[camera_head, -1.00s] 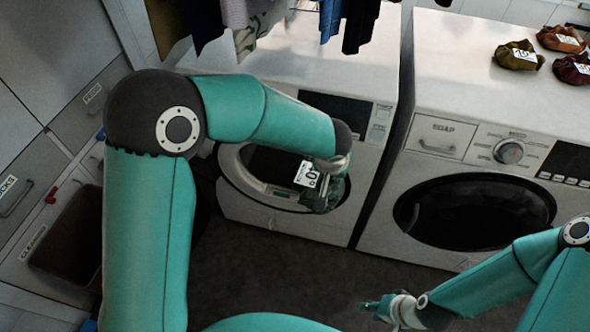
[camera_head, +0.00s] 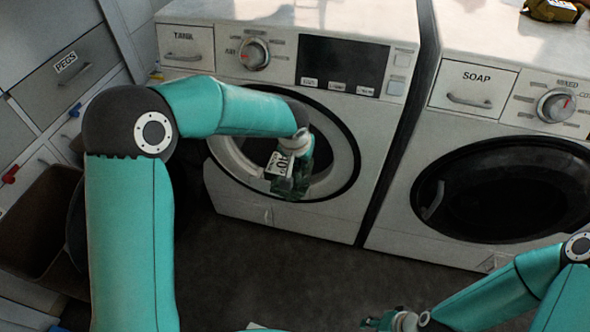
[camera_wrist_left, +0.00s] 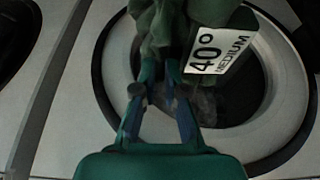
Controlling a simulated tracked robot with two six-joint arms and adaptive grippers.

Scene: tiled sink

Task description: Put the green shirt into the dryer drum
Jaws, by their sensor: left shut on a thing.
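The green shirt (camera_head: 299,184) hangs bunched from my left gripper (camera_head: 297,147), with a white "40° MEDIUM" label (camera_head: 279,165) on it. In the left wrist view the gripper's fingers (camera_wrist_left: 160,72) are shut on the shirt (camera_wrist_left: 158,28). The left machine (camera_head: 385,125) has a round opening, and the dryer drum opening (camera_head: 338,150) shows behind the shirt, partly hidden by it and my arm. In the wrist view its pale rim (camera_wrist_left: 268,128) circles a dark interior. My right gripper (camera_head: 385,320) is low in the head view; its fingers are too small to read.
The right machine (camera_head: 470,140) has a dark round door that looks shut. A brown bin (camera_head: 35,225) and a grey drawer marked "PEGS" (camera_head: 70,85) are at the left. A dark item (camera_head: 555,10) lies on the right machine. The floor (camera_head: 285,265) before the machines is clear.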

